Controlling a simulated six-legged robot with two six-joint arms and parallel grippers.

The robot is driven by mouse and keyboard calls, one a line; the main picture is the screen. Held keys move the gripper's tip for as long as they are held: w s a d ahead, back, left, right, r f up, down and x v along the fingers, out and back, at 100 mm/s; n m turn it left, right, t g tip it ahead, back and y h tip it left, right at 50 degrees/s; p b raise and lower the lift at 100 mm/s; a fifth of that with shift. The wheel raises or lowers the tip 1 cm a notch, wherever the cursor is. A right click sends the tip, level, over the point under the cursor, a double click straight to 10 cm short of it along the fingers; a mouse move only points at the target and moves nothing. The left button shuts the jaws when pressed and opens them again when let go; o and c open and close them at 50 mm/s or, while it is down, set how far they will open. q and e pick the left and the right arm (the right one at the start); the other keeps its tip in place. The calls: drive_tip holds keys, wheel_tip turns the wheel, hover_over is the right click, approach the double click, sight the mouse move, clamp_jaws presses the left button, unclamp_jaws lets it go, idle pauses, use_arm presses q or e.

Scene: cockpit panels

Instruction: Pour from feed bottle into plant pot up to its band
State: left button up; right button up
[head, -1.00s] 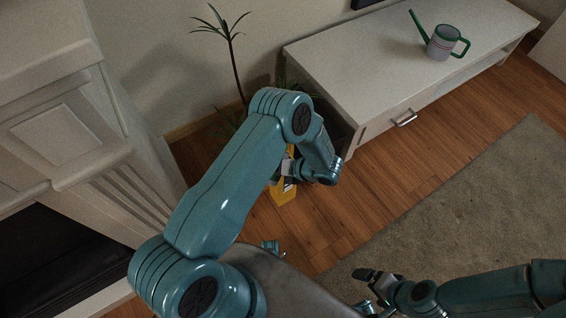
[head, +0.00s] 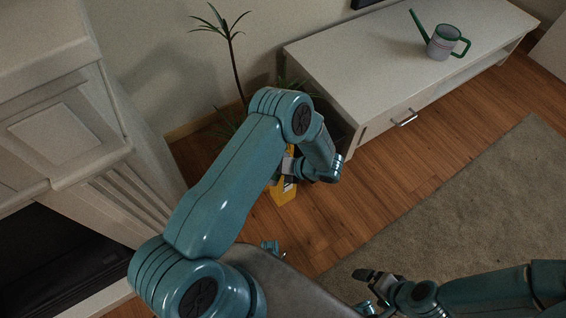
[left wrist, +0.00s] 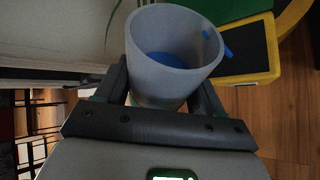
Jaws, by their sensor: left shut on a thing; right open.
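In the left wrist view my left gripper (left wrist: 165,100) is shut on a grey, open-topped cylindrical vessel, which I take to be the feed bottle (left wrist: 150,30). Blue liquid shows inside it. Small blue bits show at its right inner wall and just outside the rim, like liquid leaving it. In the head view my left arm hides the bottle and most of the left gripper (head: 287,178). A tall thin plant (head: 233,60) stands by the wall; its pot is hidden behind my arm, and I cannot see the band. My right gripper (head: 368,288) is open and empty at the bottom.
A yellow object (head: 284,193) stands on the wooden floor under my left gripper; the left wrist view shows a yellow, black and green object (left wrist: 255,60) beside the vessel. A white cabinet (head: 350,60) carries a green-handled watering can (head: 442,42). A white fireplace surround (head: 70,140) is at left.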

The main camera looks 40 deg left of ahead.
use_arm(q)
drive_tip(key=shift+f+m+g+b, duration=0.3)
drive_tip(key=shift+g+b, duration=0.2)
drive_tip(key=shift+b, duration=0.25)
idle(1.8)
drive_tip(key=shift+r+m+g, duration=0.3)
drive_tip(key=shift+r+g, duration=0.1)
idle(1.8)
